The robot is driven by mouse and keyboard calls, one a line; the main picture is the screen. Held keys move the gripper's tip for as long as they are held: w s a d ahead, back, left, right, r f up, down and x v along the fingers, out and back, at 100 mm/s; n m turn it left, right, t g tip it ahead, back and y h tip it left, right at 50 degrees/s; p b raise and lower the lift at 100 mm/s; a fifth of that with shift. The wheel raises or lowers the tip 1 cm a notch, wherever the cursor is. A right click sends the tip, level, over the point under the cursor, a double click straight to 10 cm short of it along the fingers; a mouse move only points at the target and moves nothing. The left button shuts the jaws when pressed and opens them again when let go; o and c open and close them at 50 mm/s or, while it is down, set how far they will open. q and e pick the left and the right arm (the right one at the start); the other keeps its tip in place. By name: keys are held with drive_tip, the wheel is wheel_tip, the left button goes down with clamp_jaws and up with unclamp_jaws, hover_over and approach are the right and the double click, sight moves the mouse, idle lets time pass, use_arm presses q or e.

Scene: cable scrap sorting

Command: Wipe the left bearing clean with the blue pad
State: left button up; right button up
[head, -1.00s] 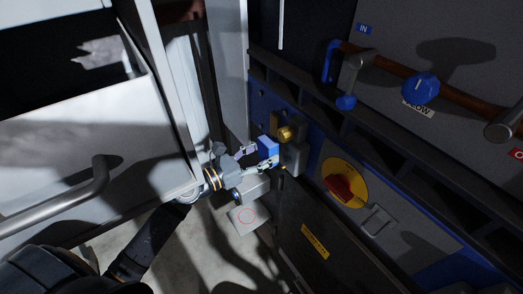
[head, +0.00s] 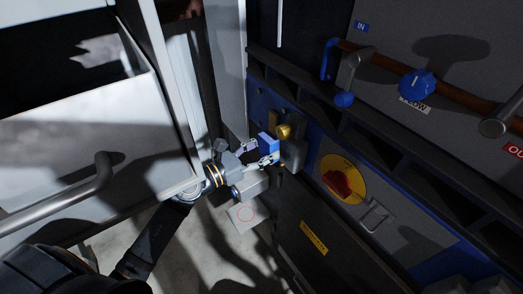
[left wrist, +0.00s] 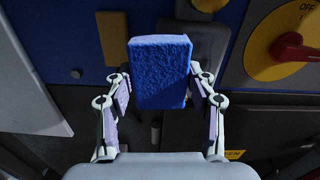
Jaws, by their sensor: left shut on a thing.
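The blue pad (head: 268,143) is held upright in my left gripper (head: 258,158), in front of the blue machine panel. In the left wrist view the pad (left wrist: 160,65) sits between the two fingers of the left gripper (left wrist: 160,92), which is shut on its lower part. A brass-coloured rounded part (head: 283,131), perhaps the left bearing, lies just right of the pad on a grey block. I cannot tell whether the pad touches it. In the left wrist view the pad hides part of the grey mount behind it. My right gripper is not in view.
A yellow disc with a red rotary switch (head: 342,182) is right of the gripper. Blue valve handles (head: 419,84) and a brown pipe (head: 385,64) are above right. A grey cabinet door with a handle (head: 75,195) stands close on the left.

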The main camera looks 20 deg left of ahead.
sight(285, 151)
use_arm(q)
drive_tip(key=shift+w+d, duration=0.35)
drive_tip(key=shift+w, duration=0.05)
drive_tip(key=shift+s+d+p, duration=0.35)
drive_tip(key=shift+s+d, duration=0.45)
drive_tip(key=shift+d, duration=0.2)
drive_tip(key=shift+s+d+p, duration=0.35)
drive_tip(key=shift+s+d, duration=0.45)
drive_tip(key=shift+d, duration=0.15)
drive_tip(key=shift+s+d+r, duration=0.1)
drive_tip(key=shift+s+d, duration=0.65)
drive_tip(key=shift+d, duration=0.3)
drive_tip(key=shift+a+p, duration=0.1)
drive_tip(key=shift+p, duration=0.25)
drive_tip(key=shift+w+a, duration=0.15)
drive_tip(key=shift+w, duration=0.05)
drive_tip(key=shift+w+a, duration=1.05)
drive_tip(key=shift+a, duration=0.25)
drive_tip(key=shift+w+a+b, duration=0.4)
drive_tip(key=shift+w+a, duration=0.2)
drive_tip(key=shift+a, duration=0.15)
drive_tip(key=shift+w+a+b, duration=0.35)
drive_tip(key=shift+w+a, duration=0.2)
drive_tip(key=shift+a, duration=0.2)
